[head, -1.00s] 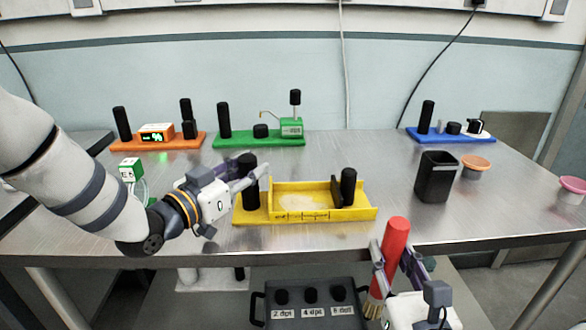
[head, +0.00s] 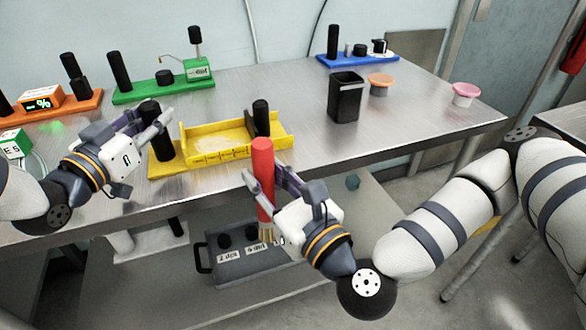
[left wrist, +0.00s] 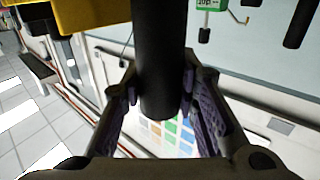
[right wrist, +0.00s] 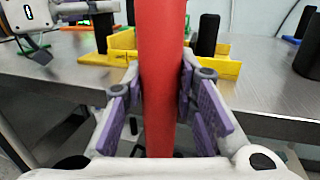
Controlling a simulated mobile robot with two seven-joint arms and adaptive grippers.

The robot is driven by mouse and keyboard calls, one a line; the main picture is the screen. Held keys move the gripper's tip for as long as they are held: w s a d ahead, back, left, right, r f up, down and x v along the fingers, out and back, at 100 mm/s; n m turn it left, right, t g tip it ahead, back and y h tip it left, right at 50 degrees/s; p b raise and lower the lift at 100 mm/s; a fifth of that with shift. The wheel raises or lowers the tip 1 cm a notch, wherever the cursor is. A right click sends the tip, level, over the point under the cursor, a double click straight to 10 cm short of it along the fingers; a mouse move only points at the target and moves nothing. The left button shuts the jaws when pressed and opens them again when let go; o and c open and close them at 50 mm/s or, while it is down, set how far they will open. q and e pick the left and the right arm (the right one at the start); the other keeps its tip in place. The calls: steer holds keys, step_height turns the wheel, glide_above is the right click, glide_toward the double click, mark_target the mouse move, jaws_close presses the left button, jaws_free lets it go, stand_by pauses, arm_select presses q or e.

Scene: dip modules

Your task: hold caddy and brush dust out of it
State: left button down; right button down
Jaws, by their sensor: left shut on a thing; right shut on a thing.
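The yellow caddy (head: 222,152) sits on the steel table near its front edge, with a pale dust patch (head: 208,138) on its tray floor. It has a black post at its left end and another black post with a dark plate toward its right. My left gripper (head: 158,128) is shut on the caddy's left black post (left wrist: 160,70). My right gripper (head: 262,180) is shut on the red handle of the brush (head: 262,160). The brush is upright with its tan bristles (head: 267,234) down, in front of the table edge and below the caddy. The red handle fills the middle of the right wrist view (right wrist: 160,70).
A black bin (head: 345,98), an orange-topped cup (head: 380,84) and a pink cup (head: 465,94) stand right of the caddy. Green (head: 150,92), orange (head: 75,106) and blue (head: 352,60) modules are behind. A grey box (head: 245,262) sits on the lower shelf.

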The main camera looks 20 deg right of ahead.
steer(key=s+a+r+n+g+y, duration=0.1)
steer(key=a+r+n+g+y, duration=0.2)
steer(key=a, duration=0.4)
steer(key=a+r+n+y, duration=0.2)
steer(key=a+r+y, duration=0.2)
steer(key=r, duration=0.6)
steer(key=w+d+r+m+t+h, duration=0.1)
steer(key=w+d+r+m+h, duration=0.3)
steer(key=w, duration=0.5)
steer(key=w+d+r+m+t+h, duration=0.1)
steer(key=w+d+r+h, duration=0.25)
steer(key=w+d, duration=0.4)
steer(key=shift+w+a+f, duration=0.25)
steer(key=shift+f, duration=0.55)
steer(key=shift+w+a+f, duration=0.25)
steer(key=shift+a+f, duration=0.05)
steer(key=shift+f, duration=0.45)
steer(key=shift+w+a+f, duration=0.25)
steer(key=shift+f, duration=0.55)
steer(key=shift+f, duration=0.75)
steer(key=a, duration=0.7)
steer(key=shift+a, duration=0.35)
